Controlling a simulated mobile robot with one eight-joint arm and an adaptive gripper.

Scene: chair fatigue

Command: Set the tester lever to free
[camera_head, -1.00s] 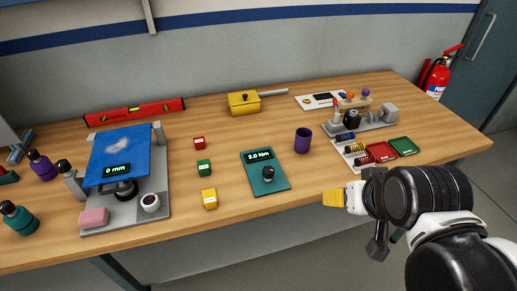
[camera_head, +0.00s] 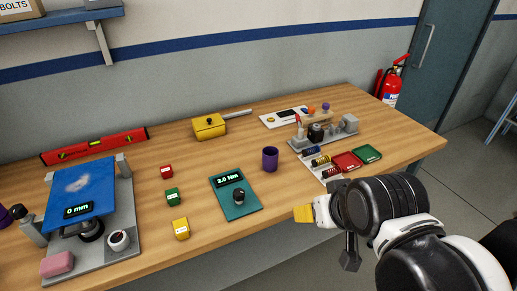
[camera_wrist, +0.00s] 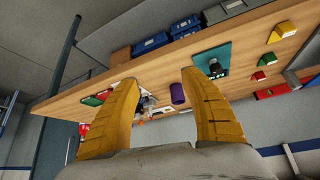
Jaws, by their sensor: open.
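A small grey tester-like rig (camera_head: 330,139) stands at the back right of the table, with a small upright red-topped part (camera_head: 298,119) at its left end; I cannot tell whether that is the lever. Another grey rig (camera_head: 118,213) with a blue panel (camera_head: 76,190) reading "0 mm" stands at the left; no lever setting is readable on either. My gripper (camera_head: 304,213) is at the table's front edge, apart from both rigs. In the wrist view its yellow fingers (camera_wrist: 158,82) are spread and empty.
A purple cup (camera_head: 270,159), a teal box (camera_head: 236,198) reading "2.0 Nm", and small red, green and yellow blocks (camera_head: 181,229) stand mid-table. Red (camera_head: 346,161) and green (camera_head: 367,153) trays lie in front of the right rig.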

